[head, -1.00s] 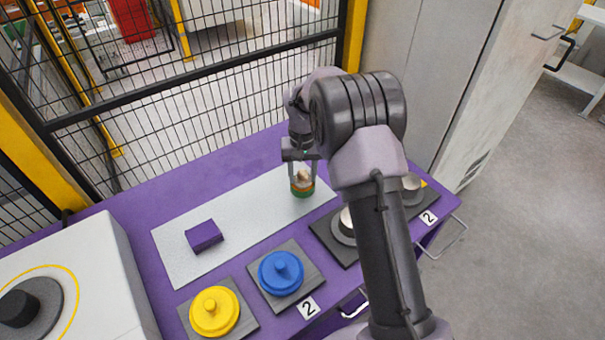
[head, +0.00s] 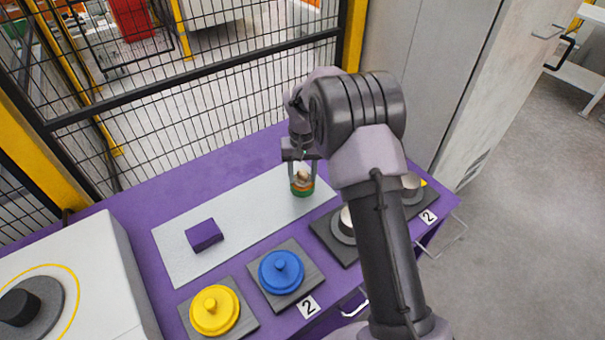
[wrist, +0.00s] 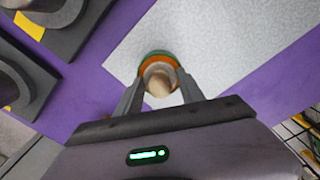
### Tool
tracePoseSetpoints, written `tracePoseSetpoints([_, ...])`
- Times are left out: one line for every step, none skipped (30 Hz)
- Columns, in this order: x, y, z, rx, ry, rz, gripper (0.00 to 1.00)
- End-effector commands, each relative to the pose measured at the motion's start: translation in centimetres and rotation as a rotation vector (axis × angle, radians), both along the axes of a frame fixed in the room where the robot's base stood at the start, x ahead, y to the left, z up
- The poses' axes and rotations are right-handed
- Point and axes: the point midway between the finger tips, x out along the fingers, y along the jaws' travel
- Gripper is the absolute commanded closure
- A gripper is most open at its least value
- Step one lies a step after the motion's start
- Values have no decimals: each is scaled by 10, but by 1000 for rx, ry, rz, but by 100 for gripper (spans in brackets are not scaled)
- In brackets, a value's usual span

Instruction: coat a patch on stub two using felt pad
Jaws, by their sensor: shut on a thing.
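My gripper (head: 302,176) points down over the pale mat, its fingers on either side of a round green-and-orange piece (head: 302,190) with a beige rounded top. In the wrist view the piece (wrist: 158,80) sits between the fingertips (wrist: 162,97), and the gripper is shut on it. I cannot tell whether it is the felt pad. A purple block (head: 204,236) lies apart on the mat. To the right, metal stubs (head: 347,222) (head: 411,184) stand on dark plates, partly hidden by my arm; a label 2 (head: 429,217) is by the right one.
A yellow knobbed disc (head: 214,311) and a blue one (head: 281,272) sit on grey plates, with another label 2 (head: 307,307) by the blue. A white machine (head: 85,270) stands left, a mesh fence (head: 220,105) behind and a cabinet (head: 440,80) right. The pale mat (head: 180,265) is mostly clear.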

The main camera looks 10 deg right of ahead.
Motion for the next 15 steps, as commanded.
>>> tracePoseSetpoints([-1, 0, -2, 0, 3, 0, 87])
tracePoseSetpoints([-1, 0, -2, 0, 3, 0, 87])
tracePoseSetpoints([-1, 0, -2, 0, 3, 0, 87])
tracePoseSetpoints([-1, 0, -1, 0, 3, 0, 87])
tracePoseSetpoints([-1, 0, -1, 0, 3, 0, 87])
tracePoseSetpoints([-1, 0, 1, 1, 4, 0, 87])
tracePoseSetpoints([-1, 0, 3, 0, 3, 0, 87])
tracePoseSetpoints([-1, 0, 6, 0, 3, 0, 87])
tracePoseSetpoints([-1, 0, 10, 0, 3, 0, 87])
tracePoseSetpoints([-1, 0, 14, 0, 3, 0, 87])
tracePoseSetpoints([-1, 0, 18, 0, 2, 0, 87])
tracePoseSetpoints([-1, 0, 23, 0, 2, 0, 87])
tracePoseSetpoints([-1, 0, 27, 0, 2, 0, 87])
tracePoseSetpoints([-1, 0, 31, 0, 2, 0, 87])
tracePoseSetpoints([0, 0, 35, 0, 2, 0, 87])
